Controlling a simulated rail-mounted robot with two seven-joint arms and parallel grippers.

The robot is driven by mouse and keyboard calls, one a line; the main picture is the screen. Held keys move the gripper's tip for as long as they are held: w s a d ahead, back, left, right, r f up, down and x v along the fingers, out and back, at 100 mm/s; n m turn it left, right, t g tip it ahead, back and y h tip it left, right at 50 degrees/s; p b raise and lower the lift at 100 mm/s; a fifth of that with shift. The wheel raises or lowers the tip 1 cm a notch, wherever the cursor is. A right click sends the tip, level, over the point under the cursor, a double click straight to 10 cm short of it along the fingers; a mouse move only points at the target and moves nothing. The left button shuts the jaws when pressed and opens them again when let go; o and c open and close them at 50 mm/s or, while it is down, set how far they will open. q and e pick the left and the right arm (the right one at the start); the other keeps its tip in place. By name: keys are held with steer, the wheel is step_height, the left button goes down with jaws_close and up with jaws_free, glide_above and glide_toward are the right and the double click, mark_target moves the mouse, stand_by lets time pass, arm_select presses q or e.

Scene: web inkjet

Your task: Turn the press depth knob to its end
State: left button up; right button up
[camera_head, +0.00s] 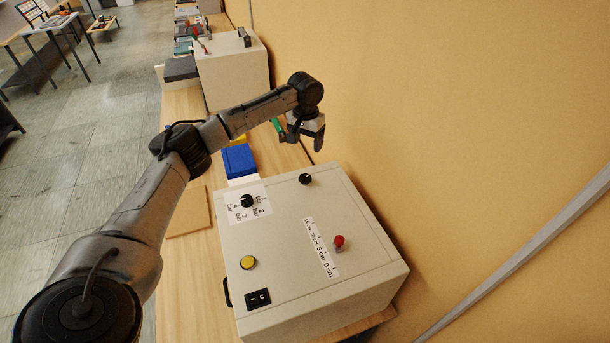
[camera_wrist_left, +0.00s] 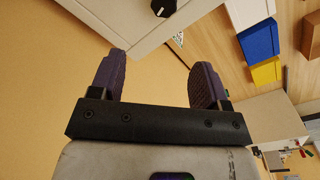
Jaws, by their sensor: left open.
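The light grey control box (camera_head: 285,285) stands on the bench against the wall. A red knob (camera_head: 339,241) sits beside a printed cm scale (camera_head: 321,248). A plain black knob (camera_head: 306,178) sits near the box's far edge, and another black knob (camera_head: 247,201) has a bar scale around it. None is labelled press depth, so I cannot tell which is meant. My left gripper (camera_head: 304,142) is open and empty, beyond the box's far edge near the wall. In the left wrist view, its fingers (camera_wrist_left: 157,72) are apart, with a black knob (camera_wrist_left: 163,7) ahead, not touched.
A second pale box (camera_head: 233,78) stands farther along the bench. The wall (camera_head: 480,120) is close on the right.

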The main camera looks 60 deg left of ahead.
mark_target(305, 177)
arm_select(q)
steer(key=f+n, duration=0.2)
steer(key=f, duration=0.2)
steer(key=f+n+p, duration=0.1)
steer(key=f+n, duration=0.1)
steer(key=f, duration=0.2)
steer(key=f+n+p, duration=0.1)
steer(key=f+n, duration=0.1)
steer(key=f, duration=0.2)
steer(key=shift+s, duration=0.3)
steer(key=shift+f, duration=0.9)
